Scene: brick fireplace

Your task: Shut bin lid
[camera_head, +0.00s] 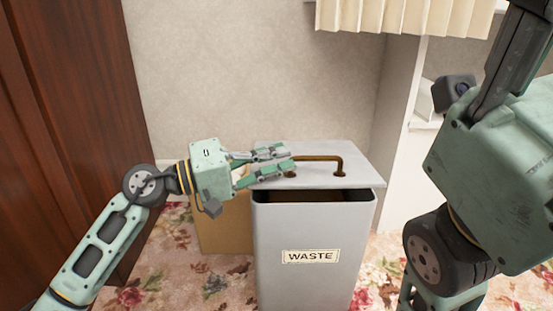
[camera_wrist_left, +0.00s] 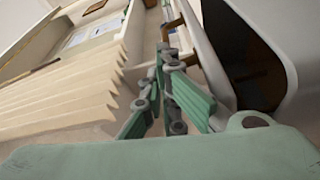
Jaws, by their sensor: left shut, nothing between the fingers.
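The grey waste bin (camera_head: 310,230) stands on the carpet, with a WASTE label on its front. Its grey lid (camera_head: 350,172) is raised a little at the front, leaving a dark gap above the rim. A bent brass handle (camera_head: 322,157) sits on the lid. My left gripper (camera_head: 288,159) is shut and empty, with its fingertips over the lid by the handle's left end; touching cannot be told. In the left wrist view its fingers (camera_wrist_left: 168,75) lie beside the lid edge (camera_wrist_left: 205,60) and the dark opening.
A brown box (camera_head: 222,225) stands behind the bin's left side. A dark wooden cabinet (camera_head: 70,110) is at left. The wall is behind, and a pleated cream curtain (camera_head: 400,15) hangs at top. Floral carpet lies free at front left.

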